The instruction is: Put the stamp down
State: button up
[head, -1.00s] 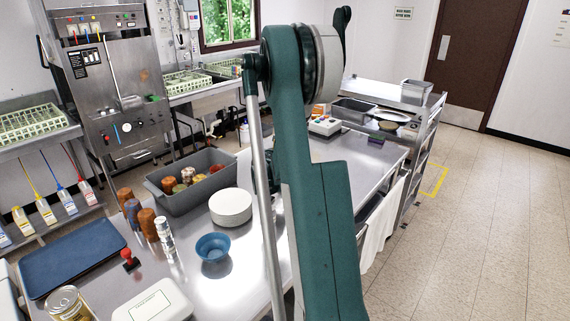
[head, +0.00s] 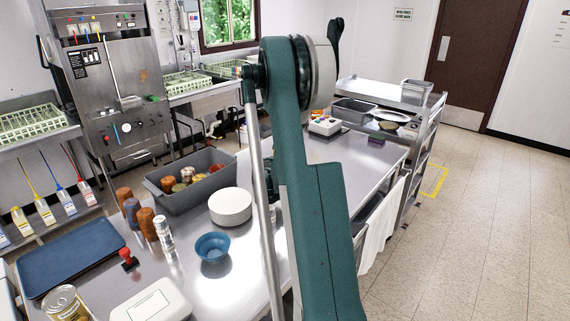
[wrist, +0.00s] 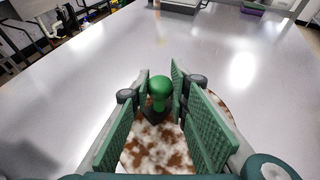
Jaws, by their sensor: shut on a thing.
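In the wrist view, my gripper (wrist: 160,84) is shut on a stamp (wrist: 160,92) with a round green handle and a dark base. The stamp stands roughly upright between the two green ribbed finger pads. A round brown-and-white mottled thing (wrist: 158,150) lies below and behind the stamp; my fingers cover part of it. I cannot tell whether the stamp's base touches anything. In the head view my arm hides the stamp and most of my gripper. Another stamp (head: 127,258), with a red handle, stands on the steel table by the blue tray.
A blue tray (head: 68,262), white box (head: 150,301), blue bowl (head: 212,247), white plate stack (head: 230,205) and grey bin (head: 160,202) crowd the table's left part. Shakers stand near the bin. The steel table (wrist: 235,75) is largely bare ahead of my gripper.

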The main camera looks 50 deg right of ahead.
jog(key=shift+f, duration=0.4)
jog(key=o, duration=0.9)
jog(key=shift+r, duration=0.1)
jog(key=shift+r+p, duration=0.3)
jog(key=shift+r, duration=0.25)
jog(key=p+v, duration=0.1)
jog(key=v, duration=1.1)
jog(key=shift+p, duration=0.3)
